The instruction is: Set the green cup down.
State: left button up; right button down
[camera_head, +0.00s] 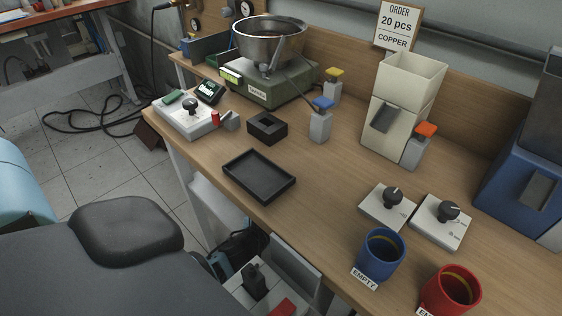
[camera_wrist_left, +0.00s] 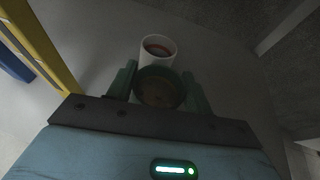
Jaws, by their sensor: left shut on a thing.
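My left gripper (camera_wrist_left: 160,90) shows in the left wrist view, its two green-tinted fingers on either side of a dark green cup (camera_wrist_left: 160,99). It is shut on the cup, whose round opening faces the camera. The head view does not show this cup or either gripper. What lies under the cup is hidden, so I cannot tell whether it touches a surface.
A white cup (camera_wrist_left: 158,44) with a brownish inside is just beyond the green one. A yellow bar (camera_wrist_left: 42,45) runs along the left. In the head view, a blue cup (camera_head: 380,258) and a red cup (camera_head: 452,292) stand near the wooden bench's (camera_head: 325,205) front edge.

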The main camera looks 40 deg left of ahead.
pick_arm(q)
jog(key=shift+f, duration=0.7)
jog(key=shift+f, duration=0.15)
jog(key=o, duration=1.1)
jog(key=shift+s+r, duration=0.2)
jog(key=p+v, duration=0.1)
jog(key=v, duration=1)
jog(key=shift+s+r, duration=0.1)
jog(key=shift+s, duration=0.2)
